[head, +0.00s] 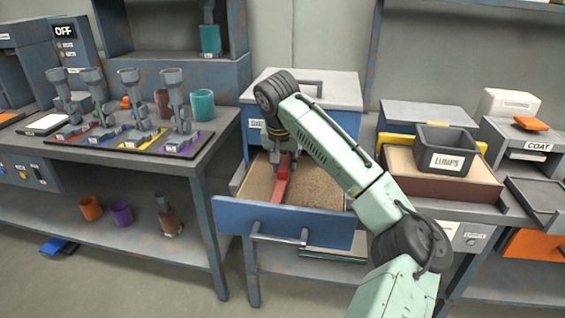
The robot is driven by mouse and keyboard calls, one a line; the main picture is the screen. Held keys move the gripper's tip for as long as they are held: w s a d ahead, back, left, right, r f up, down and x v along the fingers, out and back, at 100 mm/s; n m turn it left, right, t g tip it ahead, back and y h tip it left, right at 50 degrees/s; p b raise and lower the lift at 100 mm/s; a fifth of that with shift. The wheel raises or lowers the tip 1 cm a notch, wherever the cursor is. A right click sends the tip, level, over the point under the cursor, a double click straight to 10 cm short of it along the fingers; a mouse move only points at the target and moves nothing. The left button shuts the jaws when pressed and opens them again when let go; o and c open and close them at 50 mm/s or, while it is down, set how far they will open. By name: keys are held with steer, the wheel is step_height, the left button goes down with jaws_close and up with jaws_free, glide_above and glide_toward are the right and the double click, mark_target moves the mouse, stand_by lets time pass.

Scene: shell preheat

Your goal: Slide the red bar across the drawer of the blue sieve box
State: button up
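The blue sieve box (349,123) has a grey lid and stands on the bench at centre. Its blue-fronted drawer (330,227) is pulled out and holds a layer of tan grainy material. The red bar (282,186) lies in the left part of the drawer on that material, its length running front to back. My gripper (284,160) points down into the drawer at the far end of the bar, touching or very close to it. The fingertips are small and partly hidden, so I cannot tell whether they are closed on the bar.
A grey bin (446,139) labelled LUMPS stands on a brown box (402,176) to the right. Several grey stands on a black tray (132,149) fill the left table. My arm crosses in front of the sieve box's right side.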

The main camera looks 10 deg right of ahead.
steer(key=o, duration=0.4)
steer(key=shift+c, duration=0.2)
steer(key=v, duration=1.2)
steer(key=shift+a, duration=0.1)
